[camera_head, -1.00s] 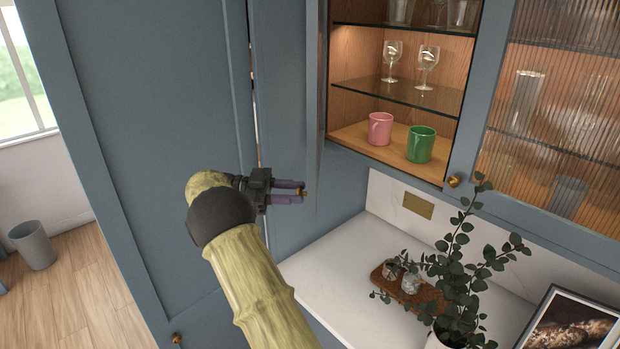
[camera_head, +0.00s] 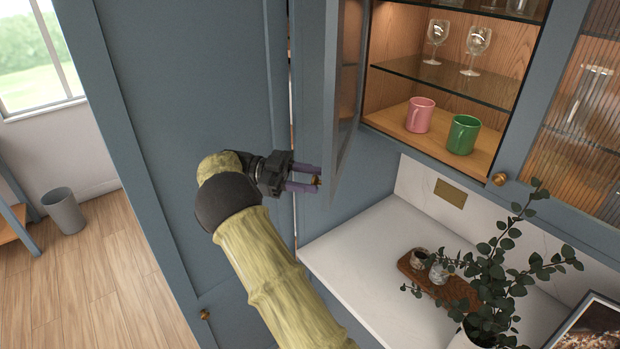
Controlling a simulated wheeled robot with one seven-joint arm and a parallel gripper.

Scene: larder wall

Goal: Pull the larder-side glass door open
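The larder-side glass door (camera_head: 330,110) is a blue-framed panel standing swung out from the left side of the lit cabinet, against the tall blue larder front. I see it at a steep angle, with a narrow strip of its glass (camera_head: 350,65). Its small brass knob (camera_head: 318,180) is near the lower free corner. My gripper (camera_head: 311,179) reaches in from the left with its purple fingers around the knob, one above and one below. It appears shut on the knob; finger contact is too small to see clearly.
A pink mug (camera_head: 420,115) and green mug (camera_head: 462,135) stand in the open cabinet, with wine glasses (camera_head: 477,48) above. A closed ribbed-glass door (camera_head: 590,130) is at right. Below, the white counter (camera_head: 350,235) holds a wooden board (camera_head: 448,290) and a leafy plant (camera_head: 500,275).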

